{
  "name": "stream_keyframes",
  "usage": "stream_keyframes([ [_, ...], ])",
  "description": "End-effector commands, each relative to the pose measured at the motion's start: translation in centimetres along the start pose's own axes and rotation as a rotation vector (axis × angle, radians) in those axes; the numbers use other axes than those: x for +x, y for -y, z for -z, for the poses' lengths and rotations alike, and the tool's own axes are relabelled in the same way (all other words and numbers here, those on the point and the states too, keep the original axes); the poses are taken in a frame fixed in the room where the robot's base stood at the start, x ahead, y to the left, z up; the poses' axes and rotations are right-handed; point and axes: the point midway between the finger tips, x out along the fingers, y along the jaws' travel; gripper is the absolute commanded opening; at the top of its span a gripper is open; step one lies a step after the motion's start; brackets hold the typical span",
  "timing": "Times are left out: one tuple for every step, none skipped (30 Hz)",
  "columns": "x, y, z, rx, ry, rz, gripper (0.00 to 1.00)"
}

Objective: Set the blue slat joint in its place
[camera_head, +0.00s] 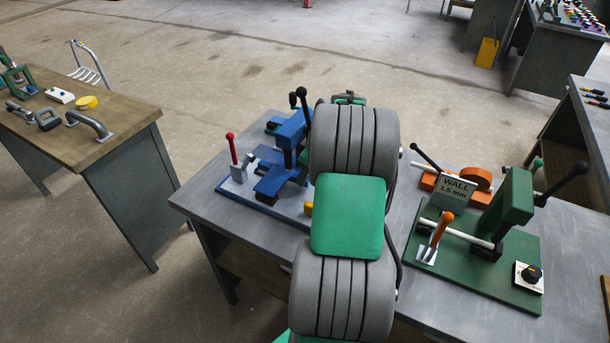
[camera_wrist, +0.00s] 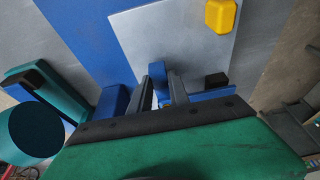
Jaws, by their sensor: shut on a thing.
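In the wrist view my gripper (camera_wrist: 163,82) shows as two dark fingers close together. They are shut on a blue piece, the blue slat joint (camera_wrist: 164,97), which is largely hidden by the fingers. Below the fingertips is a pale grey plate (camera_wrist: 150,35) on a blue base (camera_wrist: 85,35), with a yellow block (camera_wrist: 221,15) on the plate. In the head view a blue fixture (camera_head: 272,186) with a red-knobbed lever (camera_head: 231,148) stands on the grey bench. My arm hides the gripper and the fixture's right part there. I cannot tell whether the joint touches the fixture.
Right of my arm, a green fixture (camera_head: 515,262) carries a pale tube, an orange lever and a black-knobbed lever. A "WALL 1.5 mm" sign (camera_head: 455,189) and an orange fixture (camera_head: 476,181) stand near it. A wooden-topped table (camera_head: 110,125) is at left; open floor lies between.

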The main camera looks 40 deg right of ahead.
Motion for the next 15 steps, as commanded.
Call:
stream_keyframes([
  [0.04, -0.04, 0.02, -0.001, -0.001, -0.002, 0.00],
  [0.02, -0.04, 0.02, -0.001, -0.001, -0.002, 0.00],
  [-0.03, -0.04, 0.04, 0.000, -0.001, -0.001, 0.00],
  [-0.05, -0.04, 0.04, 0.000, -0.001, -0.001, 0.00],
  [-0.05, -0.03, 0.04, 0.000, -0.001, -0.001, 0.00],
  [-0.05, -0.03, 0.04, 0.000, -0.001, -0.001, 0.00],
  [-0.04, -0.04, 0.04, 0.000, -0.001, -0.001, 0.00],
  [-0.02, -0.04, 0.03, 0.000, -0.001, -0.001, 0.00],
  [0.04, -0.03, 0.01, -0.001, -0.001, -0.001, 0.00],
  [0.11, -0.03, -0.01, 0.000, -0.001, -0.001, 0.00],
  [0.21, -0.03, -0.04, 0.000, -0.001, -0.001, 0.00],
  [0.35, -0.03, -0.08, 0.000, -0.001, -0.001, 0.00],
  [0.46, -0.03, -0.12, 0.000, -0.001, -0.001, 0.00],
  [0.58, -0.03, -0.15, 0.000, -0.001, -0.001, 0.00],
  [0.73, -0.04, -0.20, -0.001, -0.001, -0.001, 0.00],
])
